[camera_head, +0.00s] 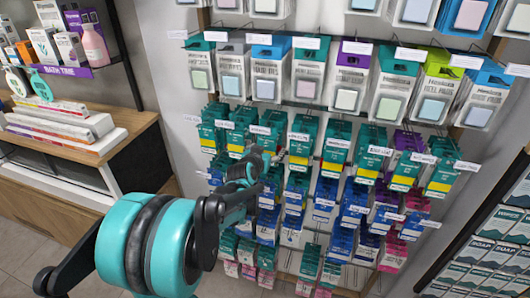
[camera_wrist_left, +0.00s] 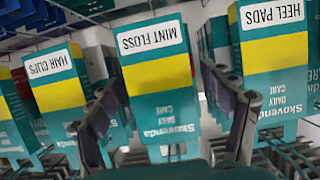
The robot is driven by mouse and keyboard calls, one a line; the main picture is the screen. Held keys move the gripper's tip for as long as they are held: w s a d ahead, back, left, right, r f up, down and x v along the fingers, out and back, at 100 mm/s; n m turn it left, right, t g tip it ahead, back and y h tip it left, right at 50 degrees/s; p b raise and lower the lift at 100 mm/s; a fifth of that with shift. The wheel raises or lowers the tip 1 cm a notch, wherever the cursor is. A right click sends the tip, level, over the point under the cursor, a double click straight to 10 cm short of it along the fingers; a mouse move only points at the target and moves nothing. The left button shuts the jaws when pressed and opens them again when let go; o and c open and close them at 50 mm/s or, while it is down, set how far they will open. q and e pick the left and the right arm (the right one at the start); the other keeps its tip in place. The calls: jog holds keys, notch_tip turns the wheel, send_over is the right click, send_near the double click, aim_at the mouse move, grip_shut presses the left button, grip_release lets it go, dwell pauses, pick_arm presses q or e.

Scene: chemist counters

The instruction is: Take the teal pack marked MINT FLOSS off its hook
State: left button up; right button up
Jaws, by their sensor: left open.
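The teal pack marked MINT FLOSS (camera_wrist_left: 158,75) hangs in the middle of the left wrist view, its white label upside down above a yellow band. My left gripper (camera_head: 262,164) is open at the hook wall in the head view. In the left wrist view its two dark fingers (camera_wrist_left: 163,108) stand either side of the MINT FLOSS pack, with no clear grip on it. In the head view I cannot read which teal-and-yellow pack is this one; the gripper partly covers that row. My right gripper is not in view.
In the left wrist view, a HAIR CLIPS pack (camera_wrist_left: 55,85) hangs left and a HEEL PADS pack (camera_wrist_left: 272,60) right, both close to the fingers. Rows of packs hang above and below. A shelf of boxes (camera_head: 60,125) stands left, a SOAP rack (camera_head: 490,245) right.

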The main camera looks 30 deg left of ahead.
pick_arm(q)
jog(key=c, duration=1.3)
jog(key=shift+o, duration=0.2)
jog(key=shift+r, duration=0.45)
jog(key=s+d, duration=0.2)
jog(key=s, duration=0.6)
jog(key=shift+p, duration=0.45)
dwell(0.7)
dwell(0.3)
